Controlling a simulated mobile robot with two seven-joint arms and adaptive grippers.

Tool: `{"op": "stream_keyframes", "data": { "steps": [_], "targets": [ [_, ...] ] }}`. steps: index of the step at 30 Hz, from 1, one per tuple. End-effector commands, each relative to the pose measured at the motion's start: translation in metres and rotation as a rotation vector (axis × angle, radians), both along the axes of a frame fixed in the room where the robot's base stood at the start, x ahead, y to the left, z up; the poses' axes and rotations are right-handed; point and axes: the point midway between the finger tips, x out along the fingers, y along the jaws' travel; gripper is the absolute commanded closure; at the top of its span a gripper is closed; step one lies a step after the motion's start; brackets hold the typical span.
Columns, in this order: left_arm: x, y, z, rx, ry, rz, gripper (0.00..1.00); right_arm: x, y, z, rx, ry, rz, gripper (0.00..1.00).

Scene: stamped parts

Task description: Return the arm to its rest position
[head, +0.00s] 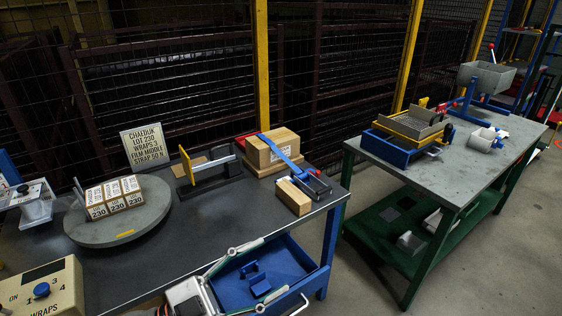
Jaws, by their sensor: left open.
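My left gripper (274,264) shows at the bottom middle of the head view. Its two light fingers with green edges are spread wide apart, with nothing between them. It appears in front of and over a blue bin (308,254) at the near right end of the dark table. Small blue parts (259,284) show beyond the fingers, inside the bin. My right gripper is not in view.
The dark table (200,225) holds a round grey turntable (150,212) with labelled boxes (115,198), a sign (145,146), a strapped carton (262,153), a wooden block (294,197) and a control box (45,290). A second table (432,182) stands right, beyond a floor gap.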

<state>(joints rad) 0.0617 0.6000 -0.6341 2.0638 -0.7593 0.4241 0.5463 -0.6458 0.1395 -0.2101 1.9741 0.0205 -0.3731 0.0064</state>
Motion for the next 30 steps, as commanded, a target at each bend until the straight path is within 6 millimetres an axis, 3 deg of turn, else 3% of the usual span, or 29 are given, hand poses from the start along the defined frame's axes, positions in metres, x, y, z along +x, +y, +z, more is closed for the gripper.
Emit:
{"op": "stream_keyframes", "data": {
  "steps": [1, 3, 7, 12, 15, 21, 26, 30],
  "targets": [
    [0.011, 0.021, -0.028, 0.016, 0.061, 0.099, 0.44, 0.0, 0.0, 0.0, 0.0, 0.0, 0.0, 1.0],
    [0.023, 0.052, -0.063, 0.053, 0.133, 0.23, 0.44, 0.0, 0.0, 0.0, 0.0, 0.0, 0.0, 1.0],
    [0.028, 0.109, -0.132, 0.153, 0.266, 0.429, 0.44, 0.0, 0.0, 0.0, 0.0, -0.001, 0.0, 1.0],
    [0.003, 0.18, -0.219, 0.319, 0.439, 0.612, 0.44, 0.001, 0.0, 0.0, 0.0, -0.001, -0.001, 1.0],
    [-0.019, 0.213, -0.258, 0.408, 0.524, 0.678, 0.44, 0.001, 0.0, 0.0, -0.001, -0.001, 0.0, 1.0],
    [-0.062, 0.261, -0.31, 0.551, 0.652, 0.75, 0.44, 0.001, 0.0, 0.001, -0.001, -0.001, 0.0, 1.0],
    [-0.099, 0.291, -0.342, 0.652, 0.741, 0.781, 0.44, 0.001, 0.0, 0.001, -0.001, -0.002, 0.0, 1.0],
    [-0.101, 0.268, -0.344, 0.576, 0.789, 0.806, 0.44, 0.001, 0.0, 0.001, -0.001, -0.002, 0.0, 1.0]
  ]
}}
